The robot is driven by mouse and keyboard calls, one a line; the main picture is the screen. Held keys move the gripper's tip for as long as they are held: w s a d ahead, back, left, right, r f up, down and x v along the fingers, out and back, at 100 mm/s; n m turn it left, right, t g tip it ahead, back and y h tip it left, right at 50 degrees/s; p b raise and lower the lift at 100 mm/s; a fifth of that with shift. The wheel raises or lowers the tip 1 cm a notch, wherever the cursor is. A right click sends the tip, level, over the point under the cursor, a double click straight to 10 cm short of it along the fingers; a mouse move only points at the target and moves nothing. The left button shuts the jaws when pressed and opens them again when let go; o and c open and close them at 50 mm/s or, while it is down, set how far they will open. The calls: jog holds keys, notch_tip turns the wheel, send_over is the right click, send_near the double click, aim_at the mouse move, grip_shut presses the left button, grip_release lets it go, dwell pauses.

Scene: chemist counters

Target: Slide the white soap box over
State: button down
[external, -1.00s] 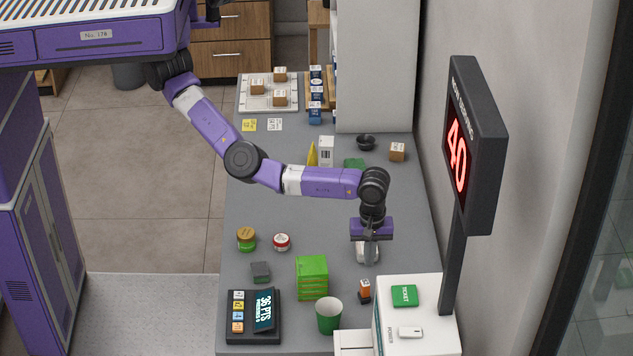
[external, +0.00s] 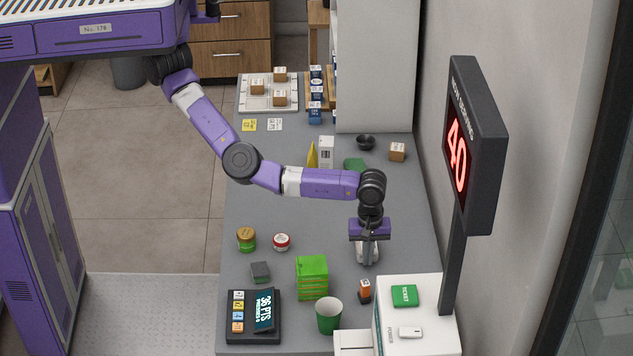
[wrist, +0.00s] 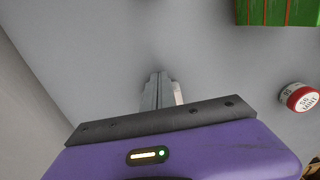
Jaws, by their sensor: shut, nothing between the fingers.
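A white item (external: 361,252), which looks like the soap box, is at my gripper on the grey counter, right of the green block stack. The fingers hide much of it, so its shape is unclear. In the wrist view only a pale sliver (wrist: 178,93) shows beside the fingers. My gripper (external: 369,258) points down with its fingers shut and empty, close against the white item. I cannot tell whether they touch. The shut fingertips also show in the wrist view (wrist: 159,76).
A white machine (external: 420,335) is at front right. A red-white jar (external: 281,242) is to the left. Another upright white box (external: 326,150) stands farther back.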

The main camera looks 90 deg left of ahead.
jog(key=a+p, duration=1)
jog(key=a, duration=0.9)
jog(key=shift+a+r+p, duration=0.1)
jog(key=shift+a+p, duration=0.25)
jog(key=shift+p, duration=0.05)
jog(key=shift+a, duration=0.35)
jog(key=d+b, duration=0.1)
jog(key=d, duration=0.3)
jog(key=shift+d+r, duration=0.1)
jog(key=shift+r, duration=0.1)
notch_tip(320, 180, up, 9)
jog(key=shift+r+b, duration=0.2)
jog(key=shift+b, duration=0.25)
